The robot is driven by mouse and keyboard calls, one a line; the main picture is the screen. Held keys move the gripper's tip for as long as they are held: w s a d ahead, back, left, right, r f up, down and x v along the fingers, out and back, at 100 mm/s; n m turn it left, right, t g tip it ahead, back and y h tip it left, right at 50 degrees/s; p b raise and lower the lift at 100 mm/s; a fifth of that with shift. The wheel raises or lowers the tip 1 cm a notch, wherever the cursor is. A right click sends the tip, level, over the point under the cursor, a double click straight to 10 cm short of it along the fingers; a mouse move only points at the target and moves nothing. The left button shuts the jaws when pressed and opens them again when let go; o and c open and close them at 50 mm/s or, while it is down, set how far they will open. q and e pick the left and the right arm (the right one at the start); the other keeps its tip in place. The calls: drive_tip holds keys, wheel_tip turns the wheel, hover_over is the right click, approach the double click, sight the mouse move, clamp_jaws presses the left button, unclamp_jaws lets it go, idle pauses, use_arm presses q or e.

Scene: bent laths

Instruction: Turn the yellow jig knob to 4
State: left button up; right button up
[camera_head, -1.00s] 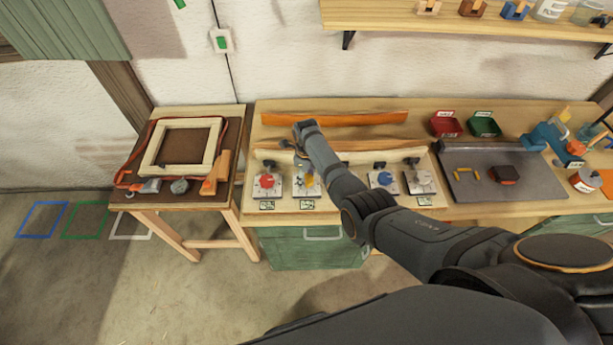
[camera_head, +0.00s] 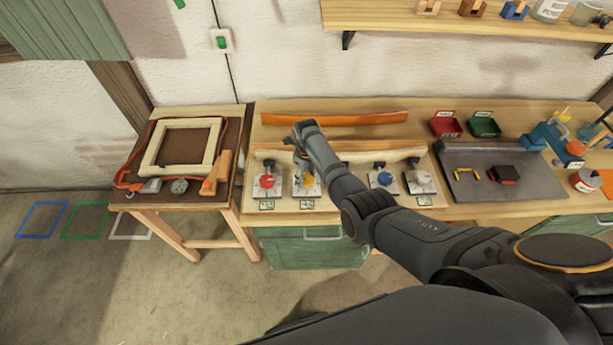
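The yellow jig knob (camera_head: 308,184) sits on a pale plate on the bench's front strip, partly hidden by my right gripper. Its number marks are too small to read. My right gripper (camera_head: 304,168) is directly over the knob and seems to reach down to it. Its fingertips are hidden or too small to tell whether they are shut on it. The red knob (camera_head: 267,181) is just left of it, and the blue knob (camera_head: 385,179) and a white knob (camera_head: 423,177) are to the right, past my forearm. My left gripper is out of view.
A bent pale lath (camera_head: 380,156) runs behind the knobs, with an orange-brown lath (camera_head: 340,118) farther back. A side table (camera_head: 192,200) with a wooden frame (camera_head: 182,146) stands left. A grey mat (camera_head: 520,187) and red and green bins lie right.

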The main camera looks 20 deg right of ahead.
sight(307, 179)
drive_tip(key=o, duration=0.4)
drive_tip(key=shift+c, duration=0.2)
wheel_tip(307, 179, up, 12)
idle(0.5)
